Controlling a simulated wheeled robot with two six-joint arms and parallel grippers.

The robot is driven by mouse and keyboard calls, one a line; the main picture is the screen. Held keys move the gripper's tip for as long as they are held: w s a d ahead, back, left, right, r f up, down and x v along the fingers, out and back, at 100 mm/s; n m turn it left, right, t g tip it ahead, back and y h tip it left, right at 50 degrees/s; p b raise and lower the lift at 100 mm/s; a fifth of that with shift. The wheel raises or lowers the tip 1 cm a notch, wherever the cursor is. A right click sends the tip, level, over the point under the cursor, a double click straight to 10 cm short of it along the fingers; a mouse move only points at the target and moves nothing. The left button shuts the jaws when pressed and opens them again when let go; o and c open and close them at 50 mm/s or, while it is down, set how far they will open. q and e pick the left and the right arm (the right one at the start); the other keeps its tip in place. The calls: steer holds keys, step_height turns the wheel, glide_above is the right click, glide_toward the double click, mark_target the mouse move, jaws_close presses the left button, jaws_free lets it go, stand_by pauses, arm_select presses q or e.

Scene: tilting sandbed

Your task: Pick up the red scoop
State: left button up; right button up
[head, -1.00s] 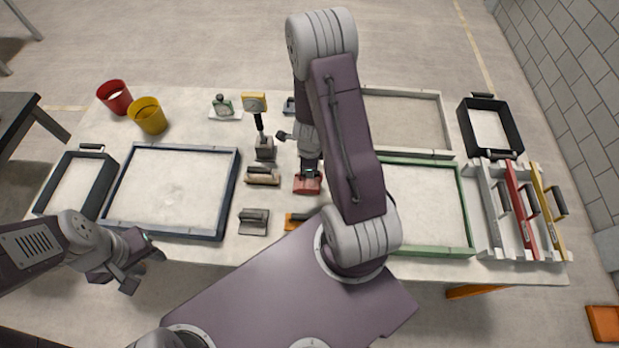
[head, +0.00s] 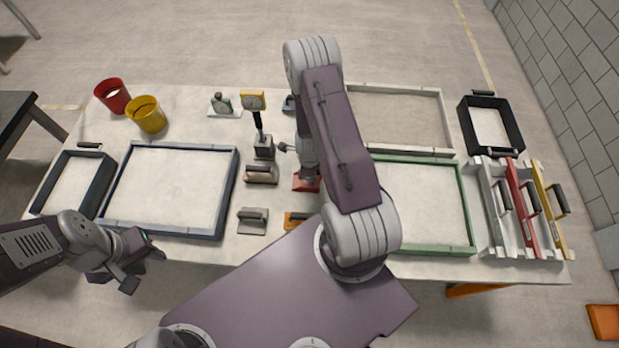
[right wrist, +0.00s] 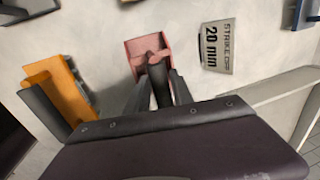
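The red scoop (right wrist: 148,50) lies on the table in the right wrist view, its dark handle (right wrist: 160,85) pointing toward me. My right gripper (right wrist: 160,82) has one finger on each side of the handle. The fingers look apart, and I cannot tell whether they touch it. In the head view the scoop (head: 306,182) shows partly beneath my right arm, which hides the handle and the right fingertips. My left gripper (head: 147,267) is open and empty, off the table's front edge at the left.
An orange tool (right wrist: 58,88) lies left of the scoop in the right wrist view, and a "20 mm" plate (right wrist: 217,47) lies right. In the head view, a wooden-handled float (head: 261,174) and a grey trowel (head: 253,220) lie left of the scoop; the green-framed bed (head: 466,205) is right.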

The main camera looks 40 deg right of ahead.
jaws_close()
steer(key=shift+w+r, duration=0.1)
steer(key=shift+r, duration=0.15)
step_height(320, 180, up, 3)
steer(key=shift+w+d+f, duration=0.1)
steer(key=shift+d+f, duration=0.05)
steer(key=shift+f, duration=0.05)
steer(key=s+d+r+p, duration=0.2)
steer(key=s+r+p, duration=0.6)
steer(key=s, duration=0.3)
steer(key=shift+s, duration=0.35)
steer(key=shift+c, duration=1.9)
jaws_free()
steer(key=shift+d, duration=0.1)
